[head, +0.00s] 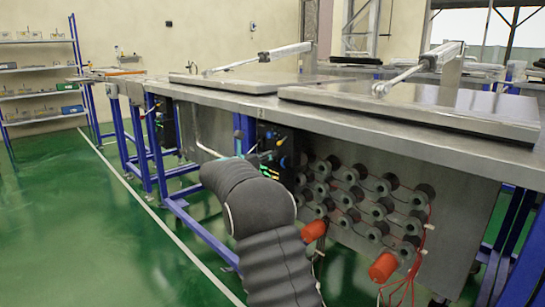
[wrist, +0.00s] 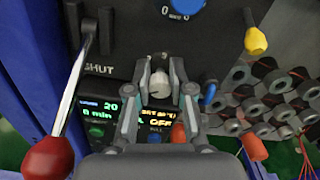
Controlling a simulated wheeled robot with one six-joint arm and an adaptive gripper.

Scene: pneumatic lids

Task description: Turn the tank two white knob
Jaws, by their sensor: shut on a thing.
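The white knob (wrist: 161,84) is on the dark control panel (wrist: 125,50) in the wrist view, above a lit display (wrist: 158,118). My gripper (wrist: 161,74) is shut on this knob, one finger on each side. No tank number is readable in the wrist view. In the head view my black arm reaches to the control panel (head: 282,148) under the steel tank top, and it hides the knob and the fingers.
A lever with a red ball (wrist: 46,158) is at the left in the wrist view. A blue knob (wrist: 187,8), a yellow-tipped lever (wrist: 256,42) and a small blue lever (wrist: 210,94) are close by. Orange cylinders (head: 383,266) stick out at the right. Green floor (head: 120,250) is clear at left.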

